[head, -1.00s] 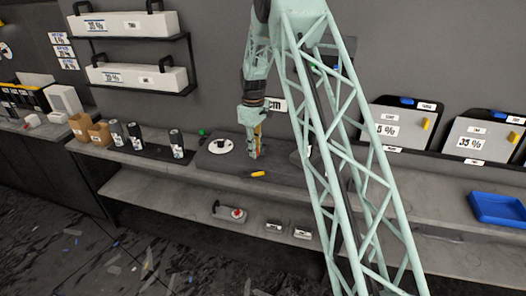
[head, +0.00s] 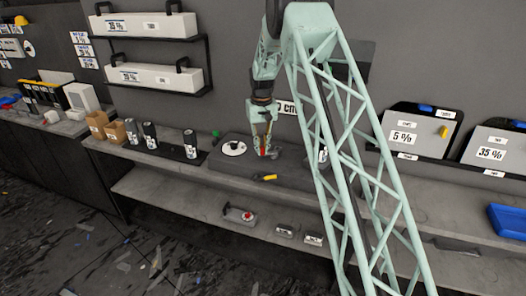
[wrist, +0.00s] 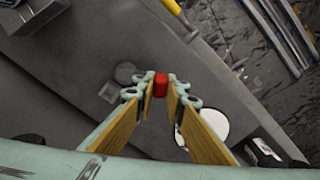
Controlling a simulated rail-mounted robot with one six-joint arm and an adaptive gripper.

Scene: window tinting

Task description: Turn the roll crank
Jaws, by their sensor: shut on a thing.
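My gripper (head: 264,152) points down over the dark work mat on the counter. Its yellow-padded fingers are closed on a small red knob (wrist: 161,84), which shows between the fingertips in the wrist view. The knob looks like the roll crank's handle, but the crank's arm and the roll cannot be made out. A white disc (head: 234,148) with a small dark centre lies on the mat just left of my gripper. It also shows in the wrist view (wrist: 210,122), partly hidden by a finger.
A yellow-handled tool (head: 266,178) lies at the mat's front edge. Several dark cans (head: 190,144) and cardboard boxes (head: 116,131) stand to the left. A blue tray (head: 508,222) is at right. My lattice arm hides part of the counter.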

